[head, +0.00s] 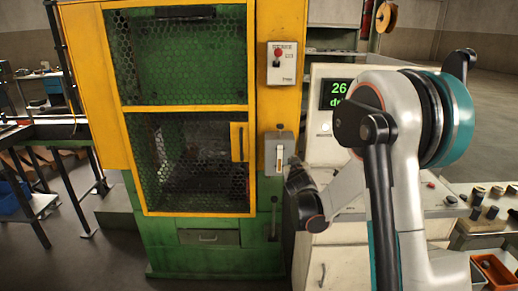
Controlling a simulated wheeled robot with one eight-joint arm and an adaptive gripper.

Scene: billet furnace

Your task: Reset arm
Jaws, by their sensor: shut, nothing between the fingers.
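My arm rises on the right side of the head view, bent at a grey and teal joint. Its dark end, my gripper (298,180), is in front of the right edge of the green and yellow machine (187,232). It looks shut and I see nothing held in it. The fingers are small and dark, partly lost against the wrist.
The machine's yellow-framed mesh door (190,160) is closed. A control box with a red button (281,63) and a small lever box (279,154) are on its right post. A cabinet with a green display (336,94) stands behind my arm. A dark-legged table (45,130) is at left.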

